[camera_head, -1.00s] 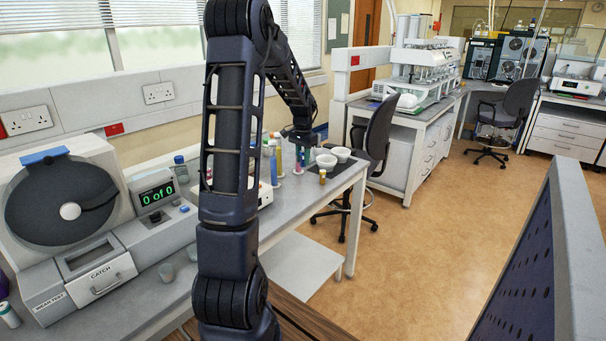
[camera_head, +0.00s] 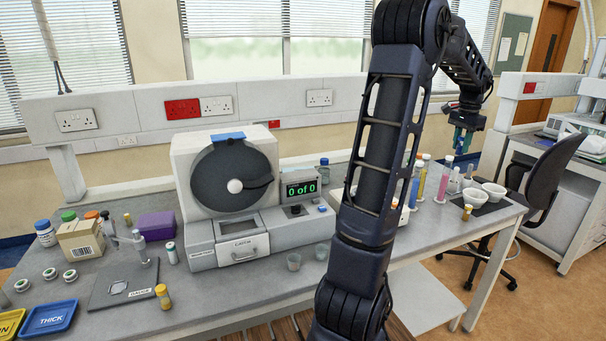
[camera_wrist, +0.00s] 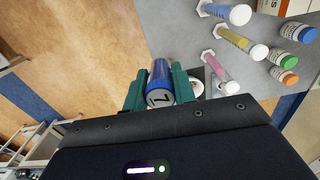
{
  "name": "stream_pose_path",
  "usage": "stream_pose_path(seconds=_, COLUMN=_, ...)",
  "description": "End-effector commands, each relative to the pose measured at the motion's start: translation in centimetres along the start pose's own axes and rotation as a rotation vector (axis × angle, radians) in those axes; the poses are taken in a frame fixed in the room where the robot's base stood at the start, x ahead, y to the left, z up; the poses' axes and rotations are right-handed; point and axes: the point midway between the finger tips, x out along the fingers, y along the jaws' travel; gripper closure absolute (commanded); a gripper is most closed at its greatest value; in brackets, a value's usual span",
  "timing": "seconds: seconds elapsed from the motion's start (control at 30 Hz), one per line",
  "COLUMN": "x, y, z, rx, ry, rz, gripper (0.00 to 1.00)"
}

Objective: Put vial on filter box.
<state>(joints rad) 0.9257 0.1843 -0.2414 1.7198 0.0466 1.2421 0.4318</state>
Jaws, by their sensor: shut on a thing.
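My gripper (camera_wrist: 157,88) shows in the wrist view with its two green fingers closed on the sides of a blue vial (camera_wrist: 160,72). The vial's pale round end, with a dark mark on it, faces the camera. In the head view my gripper (camera_head: 463,140) is at the right, raised above the bench end with the cylinders and bowls; the vial is too small to make out clearly there. A tan cardboard box (camera_head: 80,243) with a barcode label stands at the far left of the bench, well away from my gripper. I cannot read whether it is the filter box.
A purple box (camera_head: 156,225) stands beside the cardboard box. Bottles, a balance plate (camera_head: 122,288) and blue and yellow trays lie nearby. A tablet tester (camera_head: 228,190) stands mid-bench. Coloured cylinders (camera_head: 445,178) and white bowls (camera_head: 492,190) stand at the right end.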

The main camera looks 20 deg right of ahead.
Motion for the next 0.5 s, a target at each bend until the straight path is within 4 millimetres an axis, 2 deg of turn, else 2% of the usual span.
stream_pose_path(seconds=0.03, x=-1.6, y=0.0, z=0.0, rx=0.000, ry=0.004, rz=-0.002, gripper=0.96)
stream_pose_path(seconds=0.3, x=-6.9, y=0.0, z=0.0, rx=0.000, ry=0.002, rz=0.000, gripper=0.96)
stream_pose_path(seconds=0.5, x=-6.7, y=-3.8, z=1.4, rx=-0.096, ry=0.000, rz=0.002, gripper=0.96)
